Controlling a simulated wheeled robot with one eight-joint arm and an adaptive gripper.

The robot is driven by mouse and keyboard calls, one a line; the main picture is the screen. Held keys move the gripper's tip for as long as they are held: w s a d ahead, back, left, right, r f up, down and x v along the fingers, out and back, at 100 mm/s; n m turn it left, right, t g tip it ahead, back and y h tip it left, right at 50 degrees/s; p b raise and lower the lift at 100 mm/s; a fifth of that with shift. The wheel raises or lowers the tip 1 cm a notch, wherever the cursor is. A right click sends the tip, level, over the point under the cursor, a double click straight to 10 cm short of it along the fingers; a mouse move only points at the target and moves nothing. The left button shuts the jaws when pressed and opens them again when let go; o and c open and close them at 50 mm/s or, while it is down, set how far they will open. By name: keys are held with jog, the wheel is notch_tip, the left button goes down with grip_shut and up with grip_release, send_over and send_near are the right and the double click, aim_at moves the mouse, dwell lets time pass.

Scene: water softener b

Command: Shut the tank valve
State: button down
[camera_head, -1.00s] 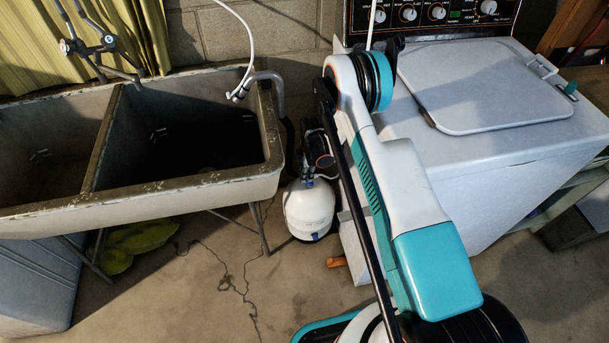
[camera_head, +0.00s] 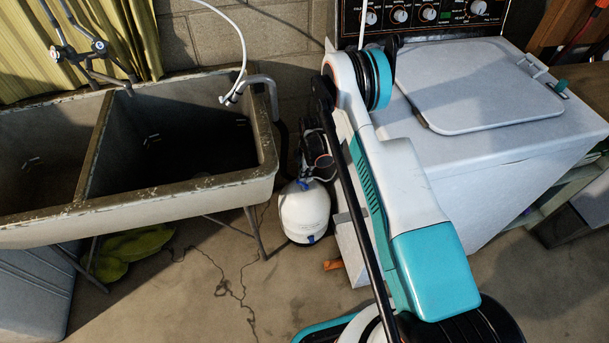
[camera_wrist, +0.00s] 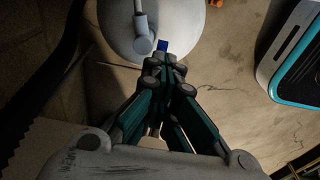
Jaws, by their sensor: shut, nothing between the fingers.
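The white tank (camera_head: 303,217) stands on the floor between the sink and the washing machine, with dark fittings and hoses above it. A small blue part (camera_head: 309,240) shows low on its front. In the wrist view the tank (camera_wrist: 185,22) fills the top centre. A grey rod with a rounded end (camera_wrist: 143,42) and a small blue piece (camera_wrist: 163,46) lie against it; I cannot tell which is the valve. My gripper (camera_wrist: 158,62) is shut and empty, its tips just below the blue piece. Whether they touch is unclear. I cannot make out the gripper clearly in the head view.
A double concrete sink (camera_head: 190,190) stands left of the tank, with a thin metal leg (camera_head: 256,234) near it. The white washing machine (camera_head: 500,150) stands close on the right. My arm crosses in front of it. Cracked floor (camera_head: 215,290) is clear in front.

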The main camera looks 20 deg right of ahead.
jog(key=shift+d+r, duration=0.3)
jog(key=shift+d, duration=0.35)
jog(key=c, duration=1.9)
grip_release()
jog(key=shift+r, duration=0.1)
jog(key=r, duration=0.8)
jog(key=d+r, duration=0.1)
jog(key=r, duration=0.2)
jog(key=shift+r, duration=0.4)
